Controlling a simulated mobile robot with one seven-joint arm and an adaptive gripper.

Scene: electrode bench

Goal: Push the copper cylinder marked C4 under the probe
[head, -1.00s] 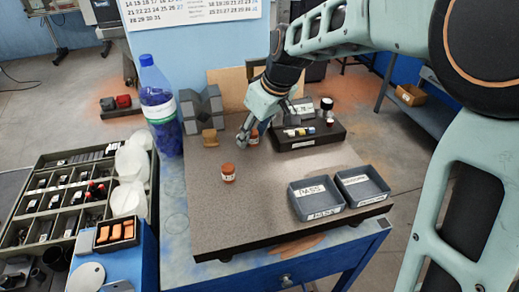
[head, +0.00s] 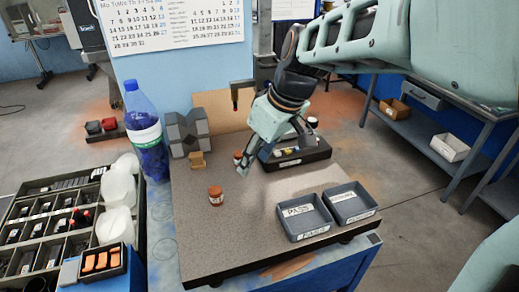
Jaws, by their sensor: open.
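A copper-coloured cylinder (head: 216,195) with a pale label stands upright on the speckled slab, left of my gripper. A second copper-coloured cylinder (head: 238,157) stands farther back, beside my gripper and partly hidden by it. The labels are too small to read, so I cannot tell which is C4. A dark bracket with a red downward part (head: 235,98) shows behind my gripper; it may be the probe, and its lower end is unclear. My gripper (head: 256,165) is open and points down, low over the slab, with no object seen between its fingers.
A black rack (head: 302,158) with small pieces stands behind and right of my gripper. Two grey trays, one marked PASS (head: 304,216) and another (head: 349,203), sit at front right. A brass-coloured block (head: 198,160) and grey V-block (head: 187,133) stand back left. The slab's front left is clear.

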